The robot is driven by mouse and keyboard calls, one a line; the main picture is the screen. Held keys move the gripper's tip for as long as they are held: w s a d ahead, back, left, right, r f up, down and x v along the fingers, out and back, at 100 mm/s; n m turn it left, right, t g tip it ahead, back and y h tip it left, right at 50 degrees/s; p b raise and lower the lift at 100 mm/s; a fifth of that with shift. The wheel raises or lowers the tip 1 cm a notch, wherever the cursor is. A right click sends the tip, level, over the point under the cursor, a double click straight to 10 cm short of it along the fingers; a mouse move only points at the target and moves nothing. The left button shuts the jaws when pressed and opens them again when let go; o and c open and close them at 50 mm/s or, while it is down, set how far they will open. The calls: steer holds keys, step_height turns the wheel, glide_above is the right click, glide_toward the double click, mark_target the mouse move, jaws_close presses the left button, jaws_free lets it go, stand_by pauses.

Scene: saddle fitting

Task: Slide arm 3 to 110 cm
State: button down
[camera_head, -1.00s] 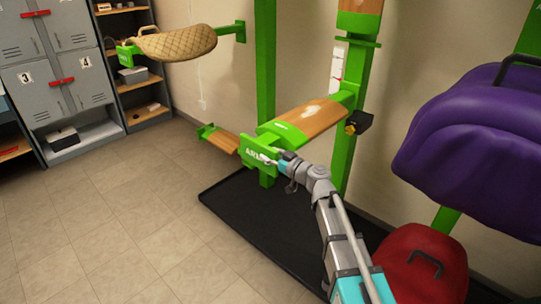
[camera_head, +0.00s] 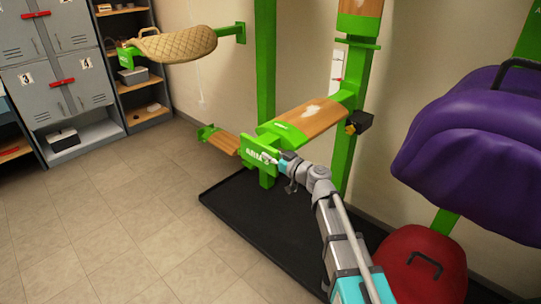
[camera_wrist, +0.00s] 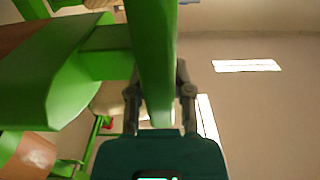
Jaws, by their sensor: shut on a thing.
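The saddle arm (camera_head: 315,118), a wooden-topped green bracket with a green front plate, sticks out from a green upright post (camera_head: 344,163). White lettering on the plate starts like "ARM", but its number is too blurred to read. My gripper (camera_head: 271,158) is at the plate's right part, shut on the arm's green front end. In the wrist view, my gripper (camera_wrist: 160,88) has one finger on each side of a green bar (camera_wrist: 154,50). A black knob (camera_head: 358,122) sits on the post beside the arm. A white scale strip (camera_head: 337,72) runs behind the post; its figures are unreadable.
A lower wooden arm (camera_head: 222,143) lies to the left. A tan quilted saddle pad (camera_head: 178,43) hangs further back. A purple saddle (camera_head: 470,140) and a red one (camera_head: 420,265) crowd the right. A black mat (camera_head: 260,225) lies below. The tiled floor at left is clear.

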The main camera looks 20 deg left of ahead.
steer(key=shift+r+p, duration=4.2)
steer(key=shift+r, duration=0.4)
steer(key=c, duration=0.5)
jaws_free()
steer(key=shift+f, duration=0.1)
steer(key=shift+d, duration=0.1)
steer(key=v, duration=1.2)
